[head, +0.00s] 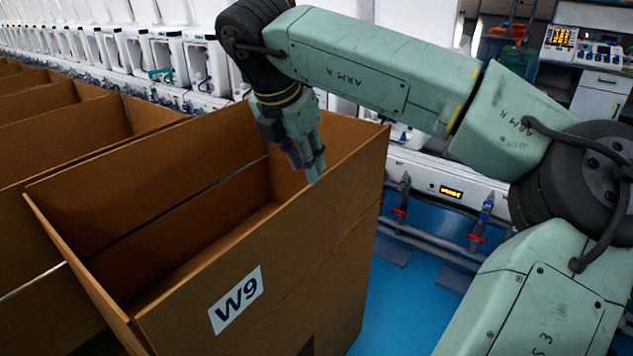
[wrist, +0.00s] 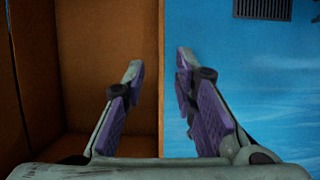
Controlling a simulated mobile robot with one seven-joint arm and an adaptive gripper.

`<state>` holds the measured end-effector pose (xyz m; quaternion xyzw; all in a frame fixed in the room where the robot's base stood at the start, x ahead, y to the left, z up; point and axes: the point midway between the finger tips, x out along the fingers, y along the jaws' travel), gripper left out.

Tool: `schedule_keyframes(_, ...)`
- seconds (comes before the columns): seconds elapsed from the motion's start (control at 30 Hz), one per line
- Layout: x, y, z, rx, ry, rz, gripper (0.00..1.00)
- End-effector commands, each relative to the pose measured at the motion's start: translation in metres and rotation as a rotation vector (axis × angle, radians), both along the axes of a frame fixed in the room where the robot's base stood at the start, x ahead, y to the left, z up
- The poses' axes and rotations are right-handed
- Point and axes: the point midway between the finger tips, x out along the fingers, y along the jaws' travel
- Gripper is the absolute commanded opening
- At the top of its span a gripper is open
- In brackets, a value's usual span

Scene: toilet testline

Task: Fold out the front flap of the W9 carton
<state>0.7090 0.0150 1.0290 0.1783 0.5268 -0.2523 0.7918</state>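The W9 carton (head: 330,270) is a brown, open-topped box in the lower left of the head view. A white W9 label (head: 236,299) is on its near face. Its front flap (head: 300,222) stands upright, in line with the face below it. My gripper (head: 312,172) points down at the flap's top edge. In the wrist view, my gripper (wrist: 160,85) is open, one finger on each side of this edge (wrist: 161,60). The carton's inside is on the left and blue floor on the right. I cannot tell whether either finger touches the flap.
More open brown cartons (head: 60,125) stand at the left, close to the W9 carton. A row of white units (head: 170,60) runs behind. A rail with pipes and red valves (head: 470,238) stands at the right. Blue floor (head: 400,300) is clear in front of the flap.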

Motion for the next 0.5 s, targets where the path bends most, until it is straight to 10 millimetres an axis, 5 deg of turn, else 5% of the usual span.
schedule_keyframes(0.5, 0.026, -0.018, -0.076, 0.001, 0.003, 0.001, 0.26)
